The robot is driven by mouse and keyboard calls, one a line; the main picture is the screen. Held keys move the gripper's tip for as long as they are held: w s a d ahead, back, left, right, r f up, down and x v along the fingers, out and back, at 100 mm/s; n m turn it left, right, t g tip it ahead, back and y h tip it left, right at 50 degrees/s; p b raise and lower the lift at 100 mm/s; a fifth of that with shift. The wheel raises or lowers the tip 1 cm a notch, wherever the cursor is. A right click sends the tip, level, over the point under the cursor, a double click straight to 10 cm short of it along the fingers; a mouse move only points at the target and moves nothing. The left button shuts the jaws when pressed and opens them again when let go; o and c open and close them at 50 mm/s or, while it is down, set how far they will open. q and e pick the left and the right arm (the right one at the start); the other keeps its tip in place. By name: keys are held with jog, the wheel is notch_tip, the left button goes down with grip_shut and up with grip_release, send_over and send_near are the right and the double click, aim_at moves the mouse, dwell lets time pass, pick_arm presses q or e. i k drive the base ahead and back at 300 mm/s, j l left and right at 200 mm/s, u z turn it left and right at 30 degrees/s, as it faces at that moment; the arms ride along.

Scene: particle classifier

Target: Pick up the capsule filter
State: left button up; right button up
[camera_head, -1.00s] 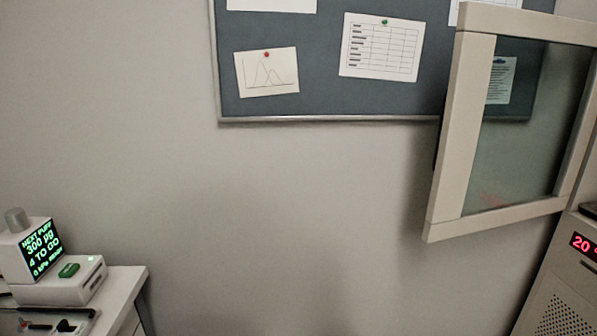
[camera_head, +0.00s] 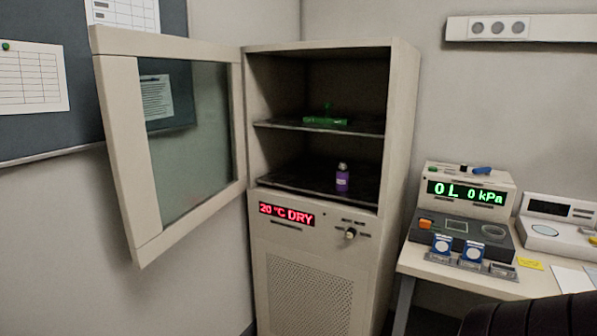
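No object here is one I can name for certain as the capsule filter. Two small round blue-and-white pieces, a left one (camera_head: 442,245) and a right one (camera_head: 472,252), stand upright in a holder at the bench's front. A small purple bottle (camera_head: 342,180) with a grey cap stands on the lower shelf of the open cabinet. A green item (camera_head: 326,120) with a short upright part lies on the upper shelf. Neither of my grippers is in view.
The cabinet (camera_head: 402,130) has its glass door (camera_head: 190,140) swung open to the left. On the right, the bench (camera_head: 415,262) carries a device reading "0 L 0 kPa" (camera_head: 467,192) and a second instrument (camera_head: 548,232). A dark ribbed shape (camera_head: 530,316) fills the bottom right corner.

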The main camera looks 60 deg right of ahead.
aim_at(342, 175)
jog(key=z, duration=2)
